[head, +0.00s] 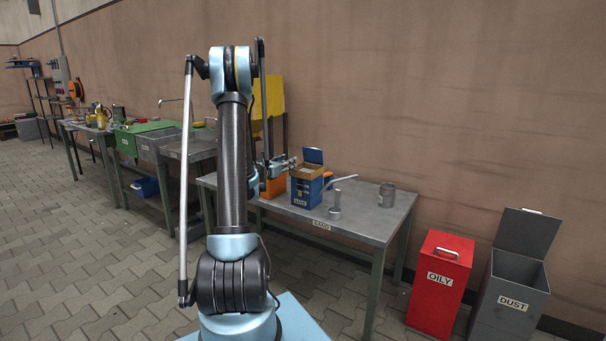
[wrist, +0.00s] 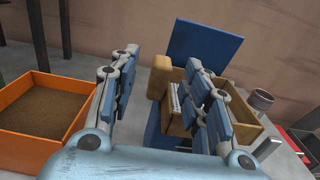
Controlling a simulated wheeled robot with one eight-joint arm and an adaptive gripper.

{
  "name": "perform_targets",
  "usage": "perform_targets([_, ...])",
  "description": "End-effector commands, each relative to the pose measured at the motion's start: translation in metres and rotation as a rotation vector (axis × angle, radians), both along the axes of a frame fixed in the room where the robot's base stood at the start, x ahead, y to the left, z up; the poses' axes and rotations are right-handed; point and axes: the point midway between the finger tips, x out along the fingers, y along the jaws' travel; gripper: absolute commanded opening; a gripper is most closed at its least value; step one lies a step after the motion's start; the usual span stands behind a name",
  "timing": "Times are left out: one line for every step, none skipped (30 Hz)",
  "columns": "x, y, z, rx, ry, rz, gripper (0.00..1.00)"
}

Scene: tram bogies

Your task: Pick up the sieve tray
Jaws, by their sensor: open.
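A tan tray-like piece (wrist: 240,108), which looks like the sieve tray, sits in the top of a blue box (head: 306,192) on the metal table. It has a tan upright block (wrist: 158,78) at its left end and a pale slatted part beside that. In the head view its tan rim (head: 309,171) shows at the box top. My gripper (wrist: 161,62) is open and empty, its fingers on either side of the block's line. In the head view my gripper (head: 284,164) is just left of the box top. The right finger hides part of the tray. Contact cannot be told.
A blue lid (wrist: 205,50) stands up behind the tray. An orange box (wrist: 42,108) of brown grains is to the left. A funnel-like grey piece (head: 335,206) and a grey can (head: 387,195) stand right on the table (head: 365,224). Red (head: 440,280) and grey (head: 508,300) bins stand beyond.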

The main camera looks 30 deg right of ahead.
Motion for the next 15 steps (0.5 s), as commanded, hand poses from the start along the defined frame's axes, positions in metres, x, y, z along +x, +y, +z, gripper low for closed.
perform_targets([0.001, -0.002, 0.0, 0.0, 0.0, 0.0, 0.43])
perform_targets([0.001, -0.003, 0.0, 0.0, 0.0, 0.0, 0.43])
perform_targets([0.002, -0.006, 0.0, 0.0, 0.0, 0.0, 0.43])
perform_targets([0.003, -0.008, 0.0, 0.0, 0.0, 0.0, 0.43])
perform_targets([0.004, -0.011, 0.0, 0.0, 0.0, 0.0, 0.43])
perform_targets([0.005, -0.016, 0.0, 0.0, 0.0, 0.0, 0.43])
perform_targets([0.006, -0.02, 0.0, 0.0, 0.0, -0.001, 0.43])
perform_targets([0.007, -0.024, 0.0, 0.0, 0.0, -0.002, 0.43])
perform_targets([0.009, -0.03, 0.0, 0.0, 0.0, -0.002, 0.43])
perform_targets([0.011, -0.034, 0.0, 0.0, 0.0, -0.001, 0.43])
perform_targets([0.013, -0.037, 0.0, 0.0, 0.0, 0.0, 0.43])
perform_targets([0.015, -0.042, 0.0, 0.0, 0.0, 0.0, 0.43])
perform_targets([0.016, -0.044, 0.0, 0.0, 0.0, 0.0, 0.43])
perform_targets([0.016, -0.046, 0.0, 0.0, 0.0, -0.001, 0.43])
perform_targets([0.017, -0.048, 0.0, 0.0, 0.0, 0.0, 0.43])
